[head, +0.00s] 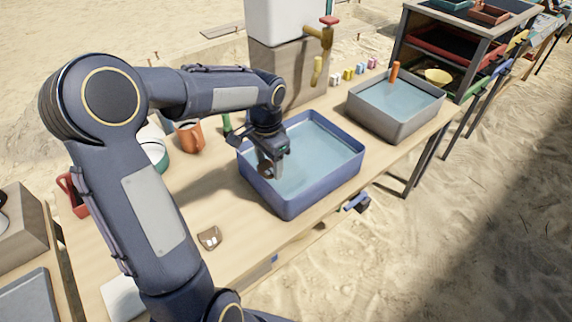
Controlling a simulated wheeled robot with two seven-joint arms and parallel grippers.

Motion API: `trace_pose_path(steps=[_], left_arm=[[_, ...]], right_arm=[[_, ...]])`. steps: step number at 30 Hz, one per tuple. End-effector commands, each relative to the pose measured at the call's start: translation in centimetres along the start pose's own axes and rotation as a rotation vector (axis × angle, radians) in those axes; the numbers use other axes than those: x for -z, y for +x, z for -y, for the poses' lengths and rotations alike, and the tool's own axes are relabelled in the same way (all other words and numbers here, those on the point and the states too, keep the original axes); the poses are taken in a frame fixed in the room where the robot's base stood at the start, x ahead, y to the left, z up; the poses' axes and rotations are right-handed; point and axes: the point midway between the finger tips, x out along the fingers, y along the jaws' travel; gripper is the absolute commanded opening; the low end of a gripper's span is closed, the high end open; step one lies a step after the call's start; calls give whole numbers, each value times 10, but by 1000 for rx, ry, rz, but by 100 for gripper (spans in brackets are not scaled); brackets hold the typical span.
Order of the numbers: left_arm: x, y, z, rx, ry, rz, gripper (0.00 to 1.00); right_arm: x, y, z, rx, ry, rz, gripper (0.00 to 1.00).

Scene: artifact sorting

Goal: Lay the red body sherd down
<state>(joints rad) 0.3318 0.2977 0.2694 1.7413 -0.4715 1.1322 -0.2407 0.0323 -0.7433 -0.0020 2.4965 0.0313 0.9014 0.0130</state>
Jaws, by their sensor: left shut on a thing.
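My left gripper (268,168) reaches down into the blue basin (318,190) of water, near its left side. It is shut on a small reddish-brown piece (264,170), which seems to be the red body sherd. The fingers and the arm hide much of the piece, and I cannot tell whether it touches the water. A small brown piece with pale marks (209,238) lies on the table near its front edge. My right gripper is not in view.
A grey basin (392,122) of water stands to the right, with an orange-handled tool in it. A white tank with a tap (318,35) stands behind. An orange mug (190,137) and small coloured blocks (348,74) stand on the wooden table (240,265). A tray rack (465,45) is at the back right.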

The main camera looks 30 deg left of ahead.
Motion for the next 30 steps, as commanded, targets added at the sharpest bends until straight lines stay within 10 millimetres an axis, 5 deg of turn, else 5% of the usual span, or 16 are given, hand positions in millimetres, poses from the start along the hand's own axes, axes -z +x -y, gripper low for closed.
trace_pose_path(steps=[6, 12, 30], left_arm=[[47, 28, 27, -5, 1, 3, 35], [70, 63, 41, -4, 0, 2, 35], [84, 111, 50, 0, 0, -1, 35]], right_arm=[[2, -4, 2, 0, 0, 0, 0], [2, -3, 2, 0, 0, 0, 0], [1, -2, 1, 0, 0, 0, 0]])
